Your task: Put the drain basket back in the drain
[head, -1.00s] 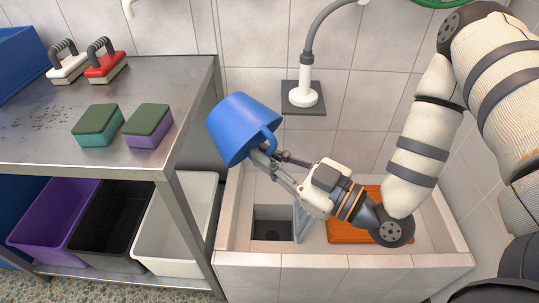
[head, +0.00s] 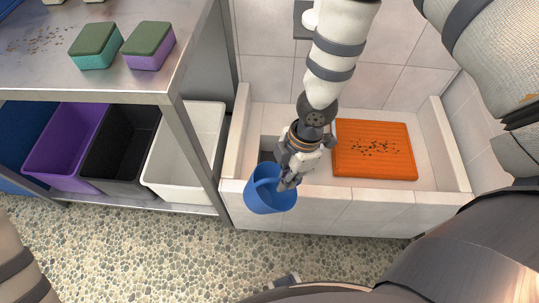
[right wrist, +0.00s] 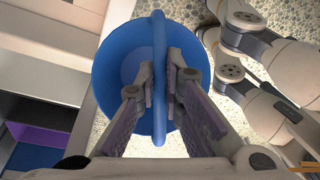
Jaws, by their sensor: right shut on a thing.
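My right gripper (head: 288,180) is shut on the handle of a blue cup-shaped vessel (head: 268,200). I cannot tell for sure whether this vessel is the drain basket. In the right wrist view the handle of the blue vessel (right wrist: 110,75) runs between the two fingers (right wrist: 165,80). In the head view the vessel appears over the front wall of the tiled basin. The dark drain opening (head: 268,143) in the basin floor is mostly hidden behind my right gripper and arm. My left gripper is not in view.
An orange mat (head: 375,165) with dark specks lies on the right of the tiled basin (head: 350,205). A metal table (head: 190,70) on the left carries two sponges (head: 148,45). Purple, black and white bins (head: 185,165) stand below it. The pebbled floor in front is clear.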

